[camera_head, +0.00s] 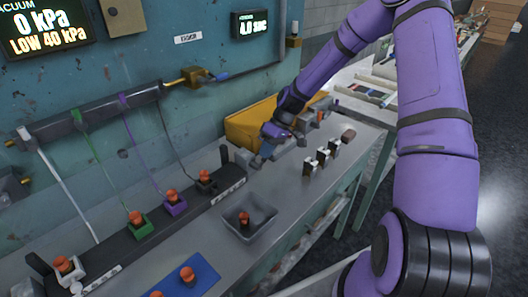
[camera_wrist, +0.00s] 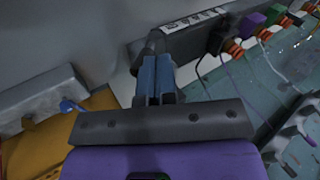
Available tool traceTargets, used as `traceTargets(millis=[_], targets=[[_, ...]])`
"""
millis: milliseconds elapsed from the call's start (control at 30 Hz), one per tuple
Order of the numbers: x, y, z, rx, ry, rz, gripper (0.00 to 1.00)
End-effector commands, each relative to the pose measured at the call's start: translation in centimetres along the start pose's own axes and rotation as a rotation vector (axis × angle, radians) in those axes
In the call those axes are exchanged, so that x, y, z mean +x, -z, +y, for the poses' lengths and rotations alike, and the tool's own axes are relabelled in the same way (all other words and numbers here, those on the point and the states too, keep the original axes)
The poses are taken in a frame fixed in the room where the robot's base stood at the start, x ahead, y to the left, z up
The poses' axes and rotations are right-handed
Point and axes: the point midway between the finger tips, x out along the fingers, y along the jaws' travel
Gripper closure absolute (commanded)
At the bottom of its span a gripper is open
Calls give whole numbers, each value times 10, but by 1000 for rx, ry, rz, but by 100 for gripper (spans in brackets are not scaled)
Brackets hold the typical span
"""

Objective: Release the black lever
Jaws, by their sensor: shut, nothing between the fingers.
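The black lever (camera_head: 224,155) stands upright at the right end of the long black bar (camera_head: 165,222) on the bench in the head view.
A grey bin (camera_head: 248,222) with an orange-capped part stands in front of the bar. Orange-topped fittings (camera_head: 175,200) with coloured hoses line the bar. A yellow tray (camera_head: 250,124) lies behind my gripper. Several small black-and-white blocks (camera_head: 322,157) stand to the right. A blue mat (camera_head: 190,277) is at front.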

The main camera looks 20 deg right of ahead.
Motion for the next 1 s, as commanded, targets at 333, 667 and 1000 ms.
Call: traceTargets(millis=[333,667,1000], targets=[[2,-4,22,27,317,61,100],[7,-7,35,40,533,99,100],[10,-8,40,39,525,96,100]])
